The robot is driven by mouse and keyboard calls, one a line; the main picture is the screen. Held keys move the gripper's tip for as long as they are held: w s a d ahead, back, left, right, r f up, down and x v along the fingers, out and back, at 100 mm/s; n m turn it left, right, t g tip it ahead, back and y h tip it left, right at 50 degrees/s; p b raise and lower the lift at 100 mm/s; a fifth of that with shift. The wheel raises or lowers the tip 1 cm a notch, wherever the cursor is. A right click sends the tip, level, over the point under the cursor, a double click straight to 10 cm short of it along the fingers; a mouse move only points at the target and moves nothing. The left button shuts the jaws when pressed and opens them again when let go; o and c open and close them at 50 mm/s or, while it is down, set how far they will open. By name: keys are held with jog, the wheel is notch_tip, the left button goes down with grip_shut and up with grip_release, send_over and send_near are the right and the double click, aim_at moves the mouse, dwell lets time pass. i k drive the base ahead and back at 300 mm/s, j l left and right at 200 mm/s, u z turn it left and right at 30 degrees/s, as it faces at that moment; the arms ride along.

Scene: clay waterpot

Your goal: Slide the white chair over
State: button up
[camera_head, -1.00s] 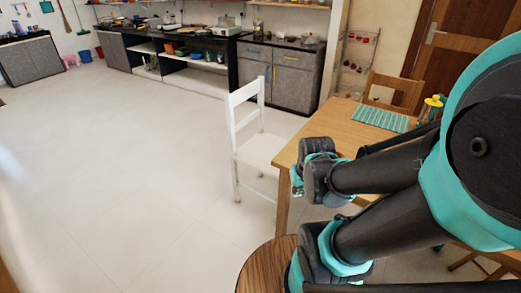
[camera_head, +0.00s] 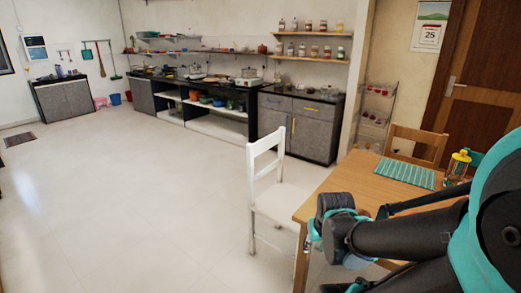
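The white chair (camera_head: 267,158) stands upright on the pale tiled floor, left of the wooden table (camera_head: 345,181). Its backrest faces left and its seat (camera_head: 278,203) reaches toward the table edge. My arm comes in from the lower right, over the near part of the table. The end of my arm with the gripper (camera_head: 314,234) is in front of the table's near left corner, to the right of the chair in the picture. It appears apart from the chair. The fingers are too small and too hidden to tell if they are open or shut.
A wooden chair (camera_head: 417,143) stands behind the table. A green striped mat (camera_head: 405,173) and a yellow-topped bottle (camera_head: 458,167) are on the table. Kitchen counters (camera_head: 300,125) line the back wall. The floor (camera_head: 130,210) left of the white chair is clear.

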aim_at(278, 204)
jog(key=i+j+z, duration=0.1)
jog(key=i+j, duration=0.2)
jog(key=j, duration=0.15)
jog(key=i+j+z, duration=0.1)
jog(key=i+j, duration=0.2)
jog(key=j, duration=0.2)
jog(key=i+j+z, duration=0.1)
jog(key=i+j, duration=0.15)
jog(key=j, duration=0.25)
jog(key=i+j, duration=0.3)
jog(key=j, duration=0.2)
jog(key=i+j+z, duration=0.15)
jog(key=j, duration=0.4)
jog(key=i+j+z, duration=0.1)
jog(key=i+j, duration=0.2)
jog(key=j, duration=0.25)
jog(key=i+j+z, duration=0.1)
jog(key=j, duration=0.45)
jog(key=i+j+z, duration=0.1)
jog(key=i+j, duration=0.2)
jog(key=j, duration=0.3)
jog(key=j+z, duration=0.1)
jog(key=j, duration=1.2)
